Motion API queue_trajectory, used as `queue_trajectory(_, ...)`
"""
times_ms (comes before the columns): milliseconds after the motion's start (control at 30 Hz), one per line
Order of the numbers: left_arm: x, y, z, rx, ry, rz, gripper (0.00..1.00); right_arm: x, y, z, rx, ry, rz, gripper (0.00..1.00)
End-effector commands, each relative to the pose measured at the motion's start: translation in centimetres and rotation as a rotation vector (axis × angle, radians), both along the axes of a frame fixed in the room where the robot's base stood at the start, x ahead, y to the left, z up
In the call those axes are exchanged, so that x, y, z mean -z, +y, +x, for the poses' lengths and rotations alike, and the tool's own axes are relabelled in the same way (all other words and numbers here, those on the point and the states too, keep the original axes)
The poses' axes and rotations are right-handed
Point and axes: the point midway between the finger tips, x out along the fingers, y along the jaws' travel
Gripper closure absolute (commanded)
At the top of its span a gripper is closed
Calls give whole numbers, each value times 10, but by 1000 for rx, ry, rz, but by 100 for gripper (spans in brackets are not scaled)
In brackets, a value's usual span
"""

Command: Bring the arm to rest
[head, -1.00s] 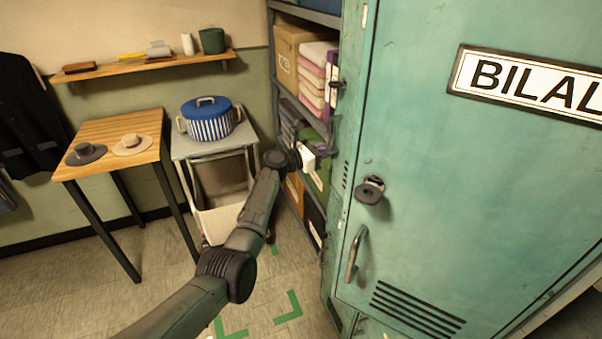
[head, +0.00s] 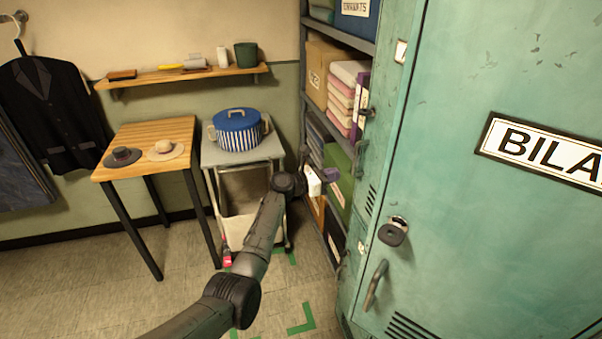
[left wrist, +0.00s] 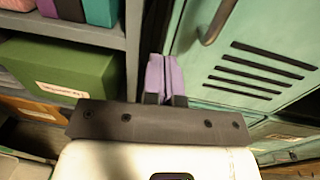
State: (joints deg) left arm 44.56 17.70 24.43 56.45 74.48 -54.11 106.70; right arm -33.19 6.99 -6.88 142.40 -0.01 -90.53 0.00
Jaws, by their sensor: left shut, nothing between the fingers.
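My left arm reaches up from the bottom of the head view, and its gripper (head: 334,174) is in front of the shelf unit, just left of the green locker. The white wrist housing (head: 312,182) sits behind the fingers. In the left wrist view the two purple fingers (left wrist: 164,78) are together with nothing between them. They point toward the gap between the shelf unit and the locker. I cannot tell how far the fingertips are from either. My right gripper is in neither view.
The green locker (head: 480,90) with a handle (head: 376,285) fills the right side. The shelf unit (head: 340,47) holds boxes and folded cloths. A trolley (head: 210,157) carries a blue striped pot (head: 238,131). A wooden table (head: 150,134) holds two hats. Floor is open at lower left.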

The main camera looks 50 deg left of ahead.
Motion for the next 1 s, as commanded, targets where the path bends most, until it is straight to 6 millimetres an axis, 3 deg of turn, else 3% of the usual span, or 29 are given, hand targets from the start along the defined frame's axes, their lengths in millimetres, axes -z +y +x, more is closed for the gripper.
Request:
queue_trajectory(200,3,21,-39,-2,1,1,100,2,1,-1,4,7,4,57)
queue_trajectory(400,2,34,-61,-2,1,1,100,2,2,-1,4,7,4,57)
queue_trajectory(867,1,40,-73,0,-3,5,100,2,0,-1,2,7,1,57)
queue_trajectory(1000,1,40,-73,0,-41,98,100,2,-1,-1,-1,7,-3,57)
